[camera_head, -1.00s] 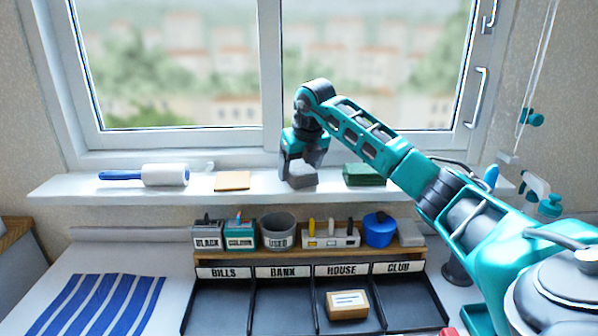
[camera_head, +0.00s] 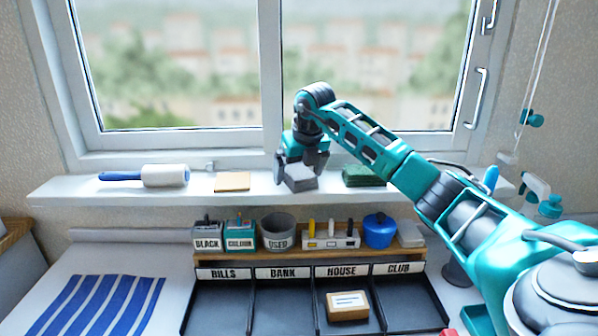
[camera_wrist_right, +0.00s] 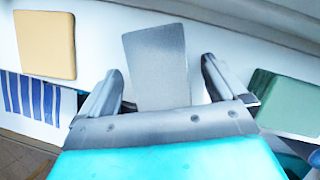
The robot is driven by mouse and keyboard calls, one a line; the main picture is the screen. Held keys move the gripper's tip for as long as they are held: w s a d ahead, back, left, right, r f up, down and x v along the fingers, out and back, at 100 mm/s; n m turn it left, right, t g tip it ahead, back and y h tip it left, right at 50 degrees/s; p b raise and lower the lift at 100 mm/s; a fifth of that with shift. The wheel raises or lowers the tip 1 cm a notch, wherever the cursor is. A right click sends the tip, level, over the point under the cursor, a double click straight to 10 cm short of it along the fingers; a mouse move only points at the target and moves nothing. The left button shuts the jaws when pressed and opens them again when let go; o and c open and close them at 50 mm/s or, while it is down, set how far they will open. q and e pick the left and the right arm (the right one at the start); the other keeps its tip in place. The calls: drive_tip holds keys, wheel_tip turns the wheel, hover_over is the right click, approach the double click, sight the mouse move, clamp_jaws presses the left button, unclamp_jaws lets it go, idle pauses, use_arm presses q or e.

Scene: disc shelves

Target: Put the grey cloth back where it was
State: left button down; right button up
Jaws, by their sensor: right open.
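The grey cloth (camera_head: 300,178) is a small folded block on the white windowsill, between a tan cloth (camera_head: 232,181) and a green cloth (camera_head: 364,176). It also shows in the right wrist view (camera_wrist_right: 155,62), lying between the fingers and reaching beyond their tips. My right gripper (camera_head: 298,172) is at the sill, just behind and over the cloth. In the right wrist view the gripper's fingers (camera_wrist_right: 162,75) are spread, with a gap on both sides of the cloth. The cloth's near end is hidden by the gripper body. My left gripper is not in view.
Below stand a wooden rack (camera_head: 300,257) of pots and a black sorting tray (camera_head: 285,300) with one box (camera_head: 347,304). The window is behind.

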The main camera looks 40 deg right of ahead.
use_arm(q)
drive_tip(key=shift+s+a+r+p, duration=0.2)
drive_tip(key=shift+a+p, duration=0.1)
drive_tip(key=shift+p, duration=0.25)
use_arm(e)
drive_tip(key=v, duration=1.2)
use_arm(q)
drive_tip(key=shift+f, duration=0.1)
